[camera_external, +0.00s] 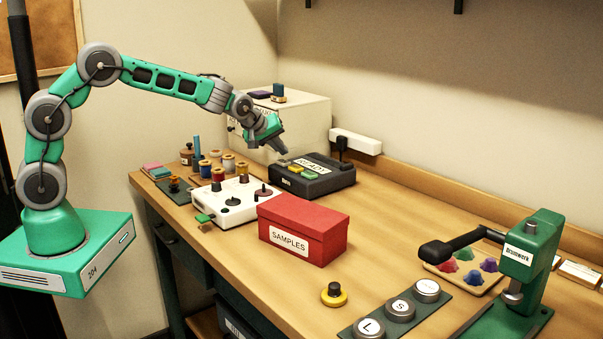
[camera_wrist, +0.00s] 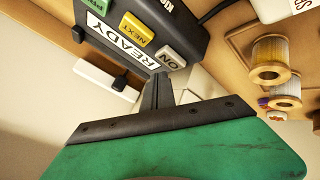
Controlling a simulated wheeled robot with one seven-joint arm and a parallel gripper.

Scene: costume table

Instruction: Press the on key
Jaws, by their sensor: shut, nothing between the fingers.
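The ON key (camera_wrist: 170,57) is a pale key at the end of a row on a dark box (camera_external: 312,180). Beside it in the wrist view are a yellow NEXT key (camera_wrist: 138,30) and a green key. A white READY label (camera_wrist: 112,44) runs along the row. My gripper (camera_external: 284,150) is above the key side of the box, pointing down. In the wrist view my gripper's fingers (camera_wrist: 160,78) are together and empty, their tips just below the ON key in the picture. I cannot tell whether they touch it.
A white panel with knobs (camera_external: 237,201) and wooden thread spools (camera_external: 228,163) stand left of the box. A red SAMPLES box (camera_external: 304,228) is in front. A cream box (camera_external: 305,119) stands behind my gripper. A green press (camera_external: 525,265) is far right.

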